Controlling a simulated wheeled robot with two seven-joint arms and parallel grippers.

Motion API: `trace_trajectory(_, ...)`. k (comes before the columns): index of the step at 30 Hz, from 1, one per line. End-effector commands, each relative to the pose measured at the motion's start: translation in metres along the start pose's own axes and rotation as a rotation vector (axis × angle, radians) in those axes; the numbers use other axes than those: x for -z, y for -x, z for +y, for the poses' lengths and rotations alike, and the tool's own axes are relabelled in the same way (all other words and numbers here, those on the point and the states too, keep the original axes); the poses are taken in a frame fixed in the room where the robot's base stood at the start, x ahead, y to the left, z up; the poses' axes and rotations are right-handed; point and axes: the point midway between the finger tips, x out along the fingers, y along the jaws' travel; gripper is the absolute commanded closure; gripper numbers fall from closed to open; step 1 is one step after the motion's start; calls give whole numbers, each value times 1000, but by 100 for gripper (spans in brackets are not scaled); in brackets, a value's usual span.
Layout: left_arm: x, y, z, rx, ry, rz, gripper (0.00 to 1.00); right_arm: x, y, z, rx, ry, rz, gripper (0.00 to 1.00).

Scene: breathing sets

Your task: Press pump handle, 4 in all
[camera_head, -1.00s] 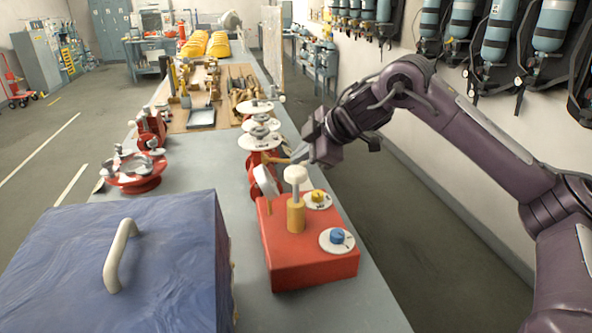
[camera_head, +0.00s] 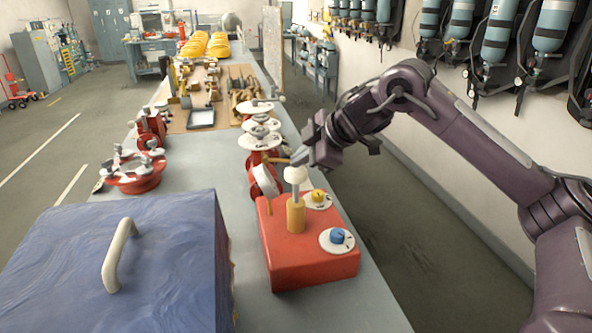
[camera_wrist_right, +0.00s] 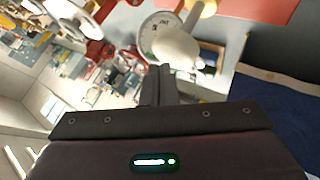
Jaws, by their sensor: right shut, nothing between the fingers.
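The pump is a red box (camera_head: 305,255) on the bench, with an upright yellow cylinder (camera_head: 296,216) and a white rounded pump handle (camera_head: 295,174) on top. The handle stands up on its rod above the cylinder. My right gripper (camera_head: 299,158) is shut and empty, with its fingertips just above or behind the handle; I cannot tell whether they touch it. In the right wrist view the shut fingers (camera_wrist_right: 157,85) point toward the white handle (camera_wrist_right: 175,42), which is close to their tips. My left gripper is not in view.
A yellow knob (camera_head: 318,196) and a blue knob (camera_head: 337,237) sit on the red box. Red valves with white wheels (camera_head: 260,140) stand close behind it. A blue case (camera_head: 170,240) with a pale handle is at left. The bench between case and box is clear.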

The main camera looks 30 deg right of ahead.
Motion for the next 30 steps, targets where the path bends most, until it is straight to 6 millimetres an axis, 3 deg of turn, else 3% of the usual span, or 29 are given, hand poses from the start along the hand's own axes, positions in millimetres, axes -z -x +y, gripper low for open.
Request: trace_trajectory(30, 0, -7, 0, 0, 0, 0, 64, -6, -8, -6, 2, 0, -2, 100)
